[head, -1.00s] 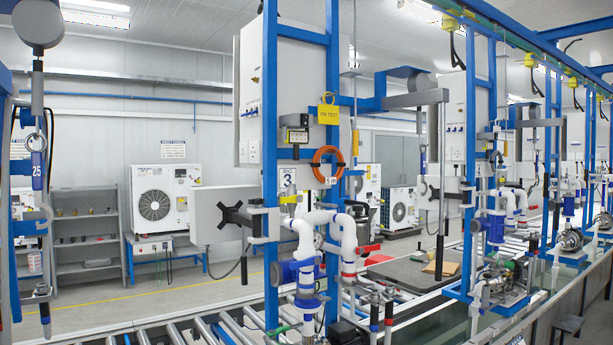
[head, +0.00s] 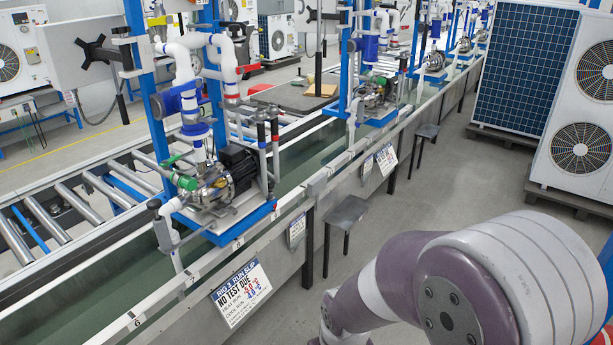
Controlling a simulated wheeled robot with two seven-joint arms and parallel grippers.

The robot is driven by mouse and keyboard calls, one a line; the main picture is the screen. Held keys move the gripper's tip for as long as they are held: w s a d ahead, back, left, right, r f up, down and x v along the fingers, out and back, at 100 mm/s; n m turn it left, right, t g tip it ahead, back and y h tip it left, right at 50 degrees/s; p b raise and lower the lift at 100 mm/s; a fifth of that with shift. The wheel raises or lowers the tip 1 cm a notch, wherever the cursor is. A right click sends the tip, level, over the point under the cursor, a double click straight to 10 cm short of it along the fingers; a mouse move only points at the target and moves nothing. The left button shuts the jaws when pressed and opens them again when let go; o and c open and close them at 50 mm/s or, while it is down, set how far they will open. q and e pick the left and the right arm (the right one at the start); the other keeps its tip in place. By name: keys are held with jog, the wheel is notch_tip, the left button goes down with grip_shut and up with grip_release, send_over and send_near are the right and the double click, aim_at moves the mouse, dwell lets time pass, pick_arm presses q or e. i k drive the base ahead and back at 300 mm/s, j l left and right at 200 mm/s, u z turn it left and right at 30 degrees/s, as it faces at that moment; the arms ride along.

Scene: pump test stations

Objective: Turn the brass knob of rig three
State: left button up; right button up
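Rig three (head: 215,130) stands at left centre in the head view, a blue frame with white pipes and valves on the conveyor line. Its metal pump (head: 212,187) and black motor (head: 240,167) sit on a blue-edged base low on the rig. A green fitting (head: 181,180) is at the pump's left side. I cannot make out a brass knob at this size. My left gripper is out of view.
A metal trough edge (head: 300,204) runs along the front of the rigs. A small stool (head: 347,213) stands on the floor ahead of it. A second rig (head: 375,90) is behind. Large fan units (head: 575,140) stand at right. Grey floor lies between.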

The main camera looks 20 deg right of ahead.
aim_at(220, 183)
jog(key=z, duration=0.2)
jog(key=i+l, duration=0.4)
jog(key=i+l+u, duration=0.1)
jog(key=i+l, duration=0.25)
jog(key=l, duration=0.15)
jog(key=i+l+u, duration=0.1)
jog(key=i+l, duration=0.6)
jog(key=l, duration=0.25)
jog(key=i+l+u, duration=0.1)
jog(key=i+l, duration=0.25)
jog(key=l, duration=0.15)
